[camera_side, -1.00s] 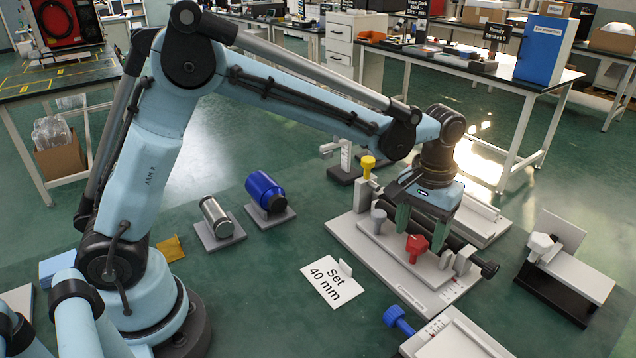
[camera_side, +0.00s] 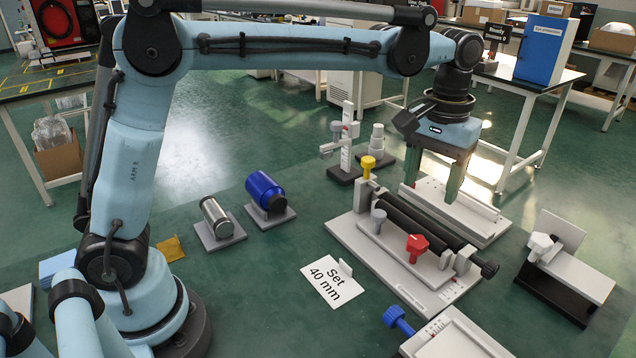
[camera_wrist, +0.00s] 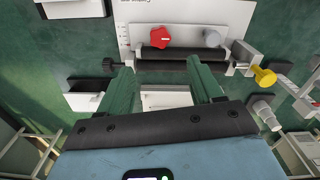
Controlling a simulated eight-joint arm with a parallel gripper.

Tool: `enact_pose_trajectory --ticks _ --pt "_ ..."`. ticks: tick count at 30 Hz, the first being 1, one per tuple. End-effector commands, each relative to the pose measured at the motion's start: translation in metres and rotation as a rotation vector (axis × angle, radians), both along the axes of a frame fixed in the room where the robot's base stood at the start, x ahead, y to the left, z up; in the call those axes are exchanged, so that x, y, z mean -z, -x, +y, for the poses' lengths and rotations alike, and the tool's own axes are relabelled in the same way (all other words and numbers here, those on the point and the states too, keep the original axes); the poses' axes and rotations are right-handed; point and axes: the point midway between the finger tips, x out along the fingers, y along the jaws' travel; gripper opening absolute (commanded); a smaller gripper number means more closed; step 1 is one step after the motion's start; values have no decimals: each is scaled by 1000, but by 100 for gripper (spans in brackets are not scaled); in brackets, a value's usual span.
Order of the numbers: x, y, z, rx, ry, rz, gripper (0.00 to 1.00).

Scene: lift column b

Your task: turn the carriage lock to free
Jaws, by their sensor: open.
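The carriage unit is a light grey base plate (camera_side: 385,268) with a dark roller (camera_side: 420,217) along it. A red lobed knob (camera_side: 416,246) and a grey knob (camera_side: 378,217) stand on its front. A yellow knob (camera_side: 367,165) is at its far left end, a black knob (camera_side: 489,269) at its near right end. I cannot tell which is the carriage lock. My gripper (camera_side: 431,190) is open and empty, raised above the unit's rear side, apart from the knobs. In the wrist view, the red knob (camera_wrist: 160,37) and grey knob (camera_wrist: 211,38) show beyond the open fingers (camera_wrist: 160,72).
A grey tray (camera_side: 480,222) lies behind the unit. A white-headed fixture (camera_side: 570,270) is to the right, a blue-knobbed panel (camera_side: 450,338) in front. A "Set 40 mm" card (camera_side: 330,283) and a blue cylinder (camera_side: 263,188) are left. Green floor between them is free.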

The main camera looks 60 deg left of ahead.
Motion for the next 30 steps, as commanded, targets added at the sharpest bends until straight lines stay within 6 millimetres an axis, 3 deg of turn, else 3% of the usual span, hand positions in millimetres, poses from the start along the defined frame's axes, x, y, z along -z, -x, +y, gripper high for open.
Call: enact_pose_trajectory --ticks 1,4,12,17,30 --pt "0 0 0 0 0 0 64" --pt "0 0 0 28 0 0 50" --pt "1 0 0 339 0 0 50" --pt "6 -1 0 398 0 0 50" --pt "74 -1 0 395 0 0 50"
